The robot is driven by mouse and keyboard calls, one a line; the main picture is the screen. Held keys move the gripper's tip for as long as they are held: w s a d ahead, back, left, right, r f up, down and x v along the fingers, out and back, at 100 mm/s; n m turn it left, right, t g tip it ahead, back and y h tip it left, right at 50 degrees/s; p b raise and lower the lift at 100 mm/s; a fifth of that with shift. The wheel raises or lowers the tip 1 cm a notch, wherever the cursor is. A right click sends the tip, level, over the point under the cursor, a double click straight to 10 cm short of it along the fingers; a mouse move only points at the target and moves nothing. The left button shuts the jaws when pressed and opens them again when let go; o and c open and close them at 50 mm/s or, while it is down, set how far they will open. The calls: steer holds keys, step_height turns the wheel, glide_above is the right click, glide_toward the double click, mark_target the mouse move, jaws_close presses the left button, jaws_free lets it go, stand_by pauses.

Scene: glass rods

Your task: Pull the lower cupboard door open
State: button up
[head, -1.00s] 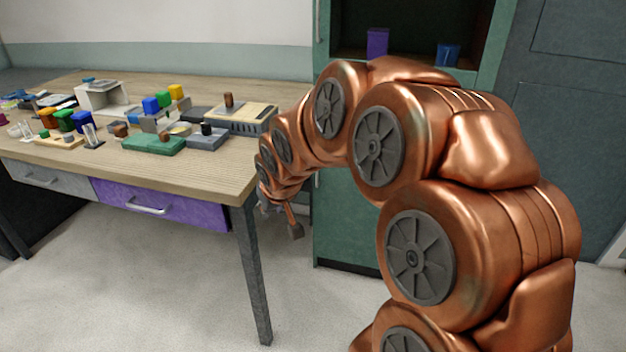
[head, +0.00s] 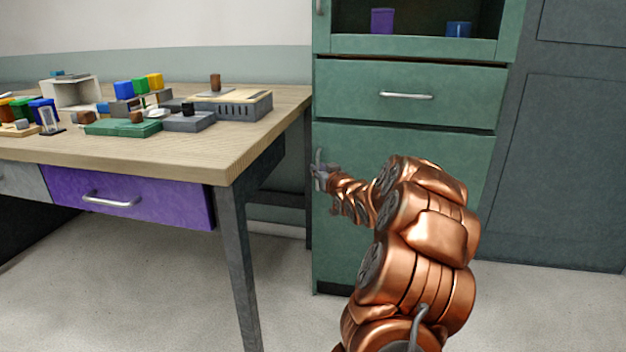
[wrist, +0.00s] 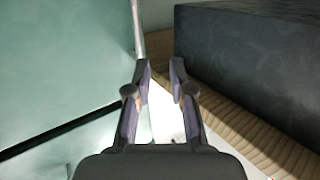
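The lower cupboard door (head: 340,250) is green and looks closed, below a drawer. Its upright metal handle (head: 318,157) is near its left edge. My gripper (head: 321,173) is at this handle in the head view, with the fingers too small to make out there. In the wrist view the two fingers of my gripper (wrist: 161,72) stand apart with a gap between them. The handle (wrist: 138,30) runs down to the left fingertip and is not seen between the fingers. I cannot tell whether they touch.
A wooden table (head: 190,160) with a purple drawer (head: 130,200) stands close on the left, its leg (head: 238,270) near the cupboard. Its top carries several blocks and boxes. The drawer above the door has a horizontal handle (head: 406,96). Floor is clear before the cupboard.

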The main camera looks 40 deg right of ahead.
mark_target(318, 164)
steer(key=shift+t, duration=0.5)
steer(key=w+d+b, duration=0.1)
steer(key=w+d+f, duration=0.1)
steer(key=w+d, duration=0.1)
steer(key=w+d+f+b, duration=0.1)
steer(key=shift+w+d+b, duration=0.3)
steer(key=shift+d+b, duration=0.05)
steer(key=shift+d, duration=0.05)
steer(key=shift+w+d+r+h, duration=0.1)
steer(key=shift+w+d+h, duration=0.15)
steer(key=shift+w, duration=0.35)
steer(key=shift+w+d+h, duration=0.15)
steer(key=shift+w+d, duration=0.1)
steer(key=shift+w, duration=0.3)
steer(key=shift+c, duration=0.2)
jaws_close()
